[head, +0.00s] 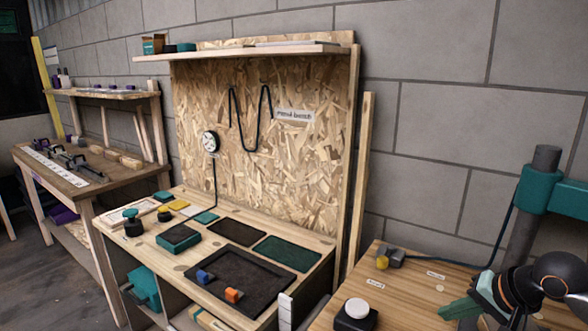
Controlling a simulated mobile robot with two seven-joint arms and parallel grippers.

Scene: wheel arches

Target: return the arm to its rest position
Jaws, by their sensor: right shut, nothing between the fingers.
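My right arm comes in at the lower right corner, with a dark rounded joint that has an orange ring. My right gripper (462,308) shows as teal fingers pointing left over the wooden table (410,286) at the right. The fingers look shut, with nothing held between them. The gap between the fingers and the tabletop is hard to judge. My left arm and gripper are not in view.
A black box with a white round button (356,314) stands left of my gripper. A small grey device with a yellow knob (384,259) sits farther back. A teal clamp on a dark post (540,190) rises at the right. A workbench with a black tray (240,284) stands left.

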